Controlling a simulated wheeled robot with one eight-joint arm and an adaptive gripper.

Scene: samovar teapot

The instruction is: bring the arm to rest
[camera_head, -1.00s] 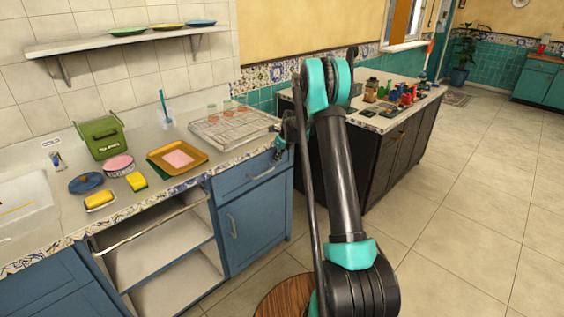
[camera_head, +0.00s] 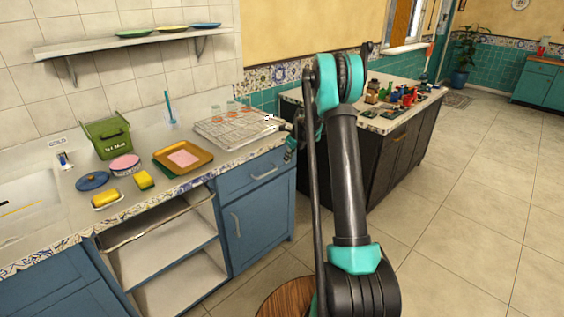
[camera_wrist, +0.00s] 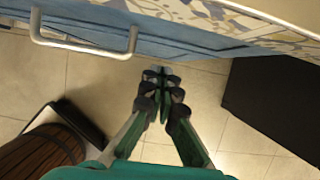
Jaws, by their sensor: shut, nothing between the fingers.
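My arm rises in the middle of the head view, bends at a teal joint at the top and hangs down on its far side. My gripper (camera_head: 290,149) is by the right end of the blue counter, partly hidden behind my arm. In the wrist view my gripper (camera_wrist: 158,76) has its fingertips together, with nothing between them. Below it is tiled floor, and the blue drawer front (camera_wrist: 175,42) with its handle is just beyond the tips.
The blue counter (camera_head: 250,205) bears a wire rack (camera_head: 235,129), an orange tray (camera_head: 163,163) and a green box (camera_head: 107,135). A dark cabinet (camera_head: 400,150) with small items stands right of my arm. Open floor lies right.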

